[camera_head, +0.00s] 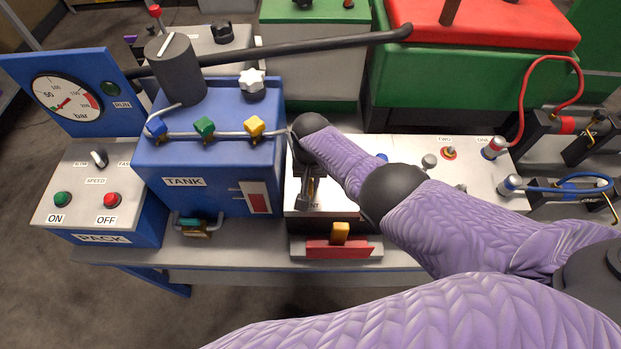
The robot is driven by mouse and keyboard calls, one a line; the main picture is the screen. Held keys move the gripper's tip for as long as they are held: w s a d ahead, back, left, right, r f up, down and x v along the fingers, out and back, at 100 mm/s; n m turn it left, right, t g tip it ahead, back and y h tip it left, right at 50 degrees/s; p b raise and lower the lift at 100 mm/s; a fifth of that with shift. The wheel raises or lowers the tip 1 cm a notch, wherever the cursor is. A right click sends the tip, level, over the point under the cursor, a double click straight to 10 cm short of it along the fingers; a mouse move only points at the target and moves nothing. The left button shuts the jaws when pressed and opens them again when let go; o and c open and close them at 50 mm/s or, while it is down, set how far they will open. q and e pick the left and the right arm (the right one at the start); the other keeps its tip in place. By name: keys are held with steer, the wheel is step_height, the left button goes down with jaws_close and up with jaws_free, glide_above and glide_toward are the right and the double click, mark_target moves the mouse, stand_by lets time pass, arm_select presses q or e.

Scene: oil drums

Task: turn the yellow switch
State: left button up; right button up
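A yellow switch knob (255,126) sits on the grey pipe across the blue tank (208,180), at the right of a green knob (204,126) and a blue knob (156,127). Another yellow piece (340,233) stands upright on a red block (338,250) at the front of the white panel. My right gripper (308,195) points down over the left part of this panel, right of the tank and apart from both yellow pieces. Its dark fingers are small and partly hidden by my wrist, so their opening is unclear. My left gripper is out of view.
The blue pack (110,232) with a gauge (67,102) stands at the left. A dark lever bar (300,46) crosses behind the tank. Red and blue cables (527,85) arch at the right. My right arm covers much of the white panel (480,175).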

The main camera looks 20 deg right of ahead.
mark_target(310, 182)
steer(key=o, duration=0.3)
arm_select(q)
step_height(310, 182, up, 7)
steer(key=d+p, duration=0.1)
steer(key=p, duration=0.6)
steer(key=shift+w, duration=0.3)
arm_select(e)
steer(key=shift+o, duration=0.2)
step_height(310, 182, up, 10)
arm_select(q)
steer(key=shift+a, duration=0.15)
arm_select(e)
steer(key=shift+f, duration=0.1)
